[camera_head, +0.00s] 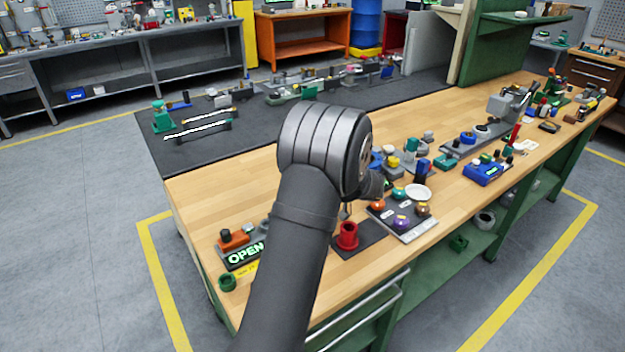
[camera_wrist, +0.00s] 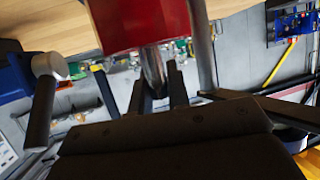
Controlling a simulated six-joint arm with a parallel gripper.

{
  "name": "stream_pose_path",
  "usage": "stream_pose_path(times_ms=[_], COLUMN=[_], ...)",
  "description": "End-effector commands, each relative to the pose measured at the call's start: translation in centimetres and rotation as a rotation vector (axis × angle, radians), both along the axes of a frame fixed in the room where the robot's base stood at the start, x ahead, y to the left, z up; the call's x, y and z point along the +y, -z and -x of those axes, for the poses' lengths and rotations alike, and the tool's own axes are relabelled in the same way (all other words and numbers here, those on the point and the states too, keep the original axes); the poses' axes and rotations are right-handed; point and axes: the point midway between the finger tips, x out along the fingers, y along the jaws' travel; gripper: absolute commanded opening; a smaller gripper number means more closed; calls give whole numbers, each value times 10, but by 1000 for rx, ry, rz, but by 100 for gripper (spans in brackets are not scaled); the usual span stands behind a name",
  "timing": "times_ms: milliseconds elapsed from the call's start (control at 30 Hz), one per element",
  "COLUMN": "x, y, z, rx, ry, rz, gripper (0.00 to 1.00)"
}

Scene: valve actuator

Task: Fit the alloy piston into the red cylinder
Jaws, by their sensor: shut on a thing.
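The red cylinder (camera_head: 347,236) stands upright on a dark base plate (camera_head: 362,246) near the front edge of the bench. In the wrist view a large red body (camera_wrist: 138,22), apparently this cylinder, fills the top centre. My gripper (camera_wrist: 157,90) is shut on a shiny silver rod, apparently the alloy piston (camera_wrist: 153,68). The rod shows between the fingers and meets the red body's lower edge in the picture. I cannot tell whether it is inside, touching or only in front. In the head view my arm hides most of the gripper; a small metal tip shows just above the cylinder.
A tray with coloured knobs (camera_head: 408,225) stands close right of the cylinder. An OPEN sign block (camera_head: 245,256) and a green ring (camera_head: 227,282) lie to the left. Several fixtures crowd the bench's right side. Bare wood (camera_head: 215,195) shows at the left.

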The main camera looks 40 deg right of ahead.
Motion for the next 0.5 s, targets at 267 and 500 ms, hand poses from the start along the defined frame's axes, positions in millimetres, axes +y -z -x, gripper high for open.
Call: stream_pose_path(times_ms=[267,500], x=[0,0], y=[6,11], z=[0,0], rx=[0,0], ry=[0,0], rz=[0,0], gripper=[0,0])
